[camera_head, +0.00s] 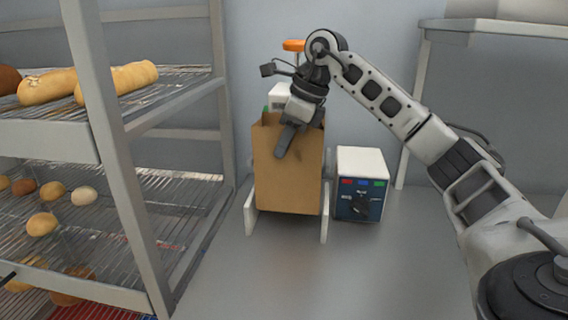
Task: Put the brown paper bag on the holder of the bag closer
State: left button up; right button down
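The brown paper bag (287,180) stands upright with its open top up, between two white side pieces of the holder (250,212) of the bag closer. Whether its base rests on the holder cannot be told. Part of the white closer body (280,93) shows behind the bag, with an orange part (293,45) on top. My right gripper (287,138) points down at the bag's top. One dark finger lies against the outside of the front wall; the other is hidden, so its grip is unclear. My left gripper is not in view.
A control box (361,184) with a dial and coloured buttons stands right of the holder. A metal rack (112,165) with bread and rolls stands close on the left. A raised shelf (495,28) is at the upper right. The counter's front (330,285) is clear.

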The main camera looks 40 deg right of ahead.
aim_at(289, 157)
notch_tip(289, 157, down, 5)
jog(key=shift+s+f, duration=0.1)
jog(key=shift+d+f, duration=0.1)
jog(key=shift+f, duration=0.25)
jog(key=c, duration=1.7)
grip_release()
jog(key=shift+r, duration=0.2)
jog(key=p+v, duration=0.1)
jog(key=v, duration=1)
jog(key=shift+d+r, duration=0.1)
jog(key=shift+r, duration=0.3)
